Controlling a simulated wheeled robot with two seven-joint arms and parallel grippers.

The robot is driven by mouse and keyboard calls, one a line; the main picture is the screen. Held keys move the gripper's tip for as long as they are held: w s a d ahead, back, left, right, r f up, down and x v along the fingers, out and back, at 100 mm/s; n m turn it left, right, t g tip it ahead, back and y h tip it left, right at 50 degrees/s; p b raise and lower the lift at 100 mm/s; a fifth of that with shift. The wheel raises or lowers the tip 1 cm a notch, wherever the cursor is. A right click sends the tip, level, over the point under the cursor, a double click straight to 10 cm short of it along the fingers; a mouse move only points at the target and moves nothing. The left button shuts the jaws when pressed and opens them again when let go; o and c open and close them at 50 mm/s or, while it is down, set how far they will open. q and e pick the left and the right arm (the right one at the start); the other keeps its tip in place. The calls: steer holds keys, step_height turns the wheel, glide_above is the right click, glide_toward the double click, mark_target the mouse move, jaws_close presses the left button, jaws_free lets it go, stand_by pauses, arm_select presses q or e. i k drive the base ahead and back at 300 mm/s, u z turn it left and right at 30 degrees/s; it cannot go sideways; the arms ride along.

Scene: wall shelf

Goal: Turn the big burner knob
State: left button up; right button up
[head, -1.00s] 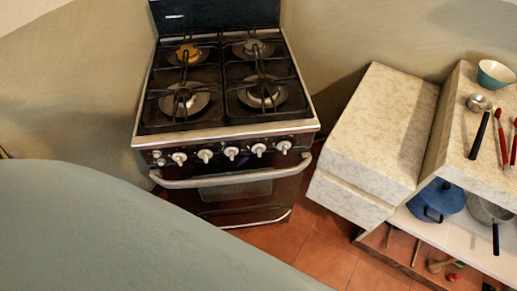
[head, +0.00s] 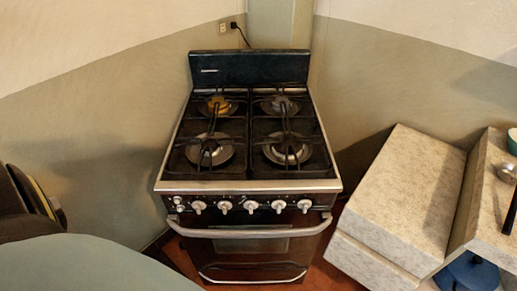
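A stove (head: 252,150) with a black cooktop and several burners stands in the corner. A row of light-coloured knobs runs along its front panel, above the silver oven handle (head: 250,232). One knob (head: 251,207) sits near the middle of the row, and another (head: 304,205) is at the right end. I cannot tell from their size which is the big burner knob. The knobs are unobstructed. Neither of my grippers shows in the head view, so their distance from the knobs cannot be seen.
A stone-topped block (head: 405,185) stands right of the stove, with a further counter (head: 492,205) beyond it. A blue pot (head: 470,272) is below that counter. A rounded grey-green surface (head: 85,265) fills the lower left. Dark red floor shows narrowly beside the stove.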

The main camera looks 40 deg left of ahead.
mark_target(278, 205)
steer(key=u, duration=0.1)
steer(key=k, duration=0.95)
steer(key=u, duration=0.85)
steer(key=i, duration=0.5)
steer(key=u, duration=0.05)
